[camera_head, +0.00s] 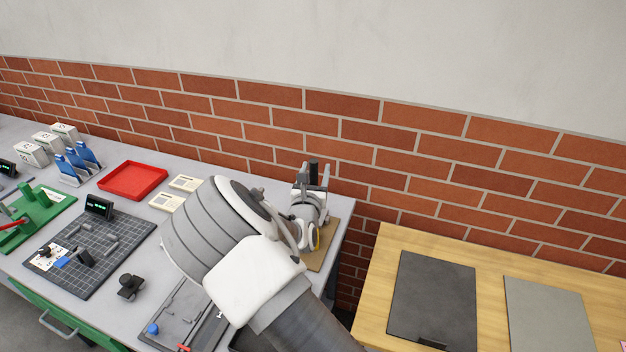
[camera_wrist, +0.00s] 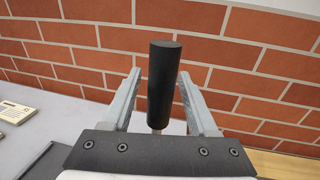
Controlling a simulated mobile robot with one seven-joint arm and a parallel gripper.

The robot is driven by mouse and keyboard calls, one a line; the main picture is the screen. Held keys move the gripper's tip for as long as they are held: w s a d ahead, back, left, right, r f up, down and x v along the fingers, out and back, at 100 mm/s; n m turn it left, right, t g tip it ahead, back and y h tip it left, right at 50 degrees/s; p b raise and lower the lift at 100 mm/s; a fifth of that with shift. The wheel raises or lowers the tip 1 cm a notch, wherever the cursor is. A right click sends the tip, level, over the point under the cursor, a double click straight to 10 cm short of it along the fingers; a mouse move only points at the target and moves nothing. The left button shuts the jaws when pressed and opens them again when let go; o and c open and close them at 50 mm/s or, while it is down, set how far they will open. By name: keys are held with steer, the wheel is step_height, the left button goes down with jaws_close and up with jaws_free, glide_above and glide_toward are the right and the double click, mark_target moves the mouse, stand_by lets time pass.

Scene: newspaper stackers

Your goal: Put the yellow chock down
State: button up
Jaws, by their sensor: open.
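My gripper (camera_head: 311,178) is open at the back right corner of the grey workbench, seen at the end of my arm. In the wrist view its two grey fingers (camera_wrist: 160,98) stand apart on either side of an upright black cylinder (camera_wrist: 164,85), with gaps showing on both sides. The cylinder's top also shows between the fingers in the head view (camera_head: 314,170). No yellow shows in the wrist view.
The brown board (camera_head: 328,250) lies under my wrist at the bench's right end. A red tray (camera_head: 133,180), cream blocks (camera_head: 166,202) and a dark grid plate (camera_head: 85,262) lie left. Across a gap, a wooden table (camera_head: 380,285) holds a dark panel (camera_head: 432,295) and grey panel (camera_head: 548,315). A brick wall stands behind.

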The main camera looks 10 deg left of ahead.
steer(key=s+b, duration=0.2)
steer(key=s, duration=1)
steer(key=shift+d, duration=0.35)
steer(key=s+d+r+m+g+h, duration=0.1)
steer(key=d+r+m+g+h, duration=0.3)
steer(key=d+m+h, duration=0.55)
steer(key=s+d+r+m+g+h, duration=0.3)
steer(key=d+m, duration=0.4)
steer(key=d, duration=0.8)
steer(key=s+d+r+m+g+y, duration=0.2)
steer(key=s+d+m+g+y, duration=0.1)
steer(key=s+d+m+g, duration=0.5)
steer(key=s+a+r+m+t+y, duration=0.1)
steer(key=s+a+r+m+y, duration=0.1)
steer(key=s+m+y, duration=0.2)
steer(key=s+a+r+m+t+y, duration=0.1)
steer(key=s+a+r+m+y, duration=0.1)
steer(key=s+m, duration=0.6)
steer(key=shift+s+a+r+t+y, duration=0.3)
steer(key=shift+s+r+y, duration=0.55)
steer(key=shift+s+y, duration=0.35)
steer(key=shift+c, duration=0.7)
steer(key=shift+w+a, duration=0.1)
